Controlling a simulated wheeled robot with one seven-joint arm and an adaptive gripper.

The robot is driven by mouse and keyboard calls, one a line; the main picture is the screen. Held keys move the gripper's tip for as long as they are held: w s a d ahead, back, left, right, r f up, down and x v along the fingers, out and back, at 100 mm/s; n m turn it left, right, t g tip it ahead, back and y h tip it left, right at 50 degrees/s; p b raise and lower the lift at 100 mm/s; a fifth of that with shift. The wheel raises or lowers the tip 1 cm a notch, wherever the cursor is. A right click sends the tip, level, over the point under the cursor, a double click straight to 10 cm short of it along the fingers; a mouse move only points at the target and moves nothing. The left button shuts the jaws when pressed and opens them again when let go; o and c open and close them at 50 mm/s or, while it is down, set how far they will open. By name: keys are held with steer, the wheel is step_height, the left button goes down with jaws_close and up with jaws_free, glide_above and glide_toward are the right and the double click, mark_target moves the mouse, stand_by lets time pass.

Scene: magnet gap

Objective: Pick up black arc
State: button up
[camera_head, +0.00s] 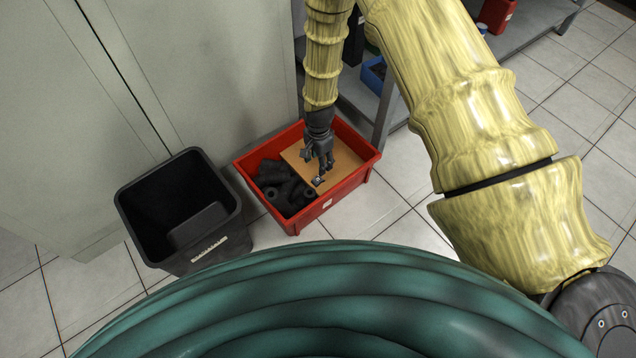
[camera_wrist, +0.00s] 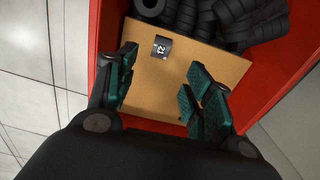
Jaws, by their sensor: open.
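The black arc (camera_wrist: 161,47) is a small dark piece with a white mark. It lies on a tan board (camera_wrist: 150,92) in the wrist view, just beyond my fingertips and nearer the left finger. In the head view the arc (camera_head: 318,181) shows at the board's near edge, below my gripper (camera_head: 319,163). My gripper (camera_wrist: 162,75) is open and empty, its two green-padded fingers spread over the board. I cannot tell the exact height between fingertips and arc.
The board lies in a red crate (camera_head: 352,184). Several black rolls (camera_head: 280,187) fill the crate's left side. A black bin (camera_head: 190,262) stands to the left. A cabinet wall (camera_head: 200,60) rises behind, and a grey shelf leg (camera_head: 385,115) stands behind the crate's right side.

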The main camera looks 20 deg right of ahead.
steer(key=b, duration=0.2)
glide_above(319, 179)
step_height(319, 179, down, 5)
steer(key=shift+s+a+r, duration=0.1)
steer(key=shift+w+f+b, duration=0.2)
steer(key=shift+f+b, duration=1.45)
steer(key=shift+f, duration=1.1)
steer(key=c, duration=1.1)
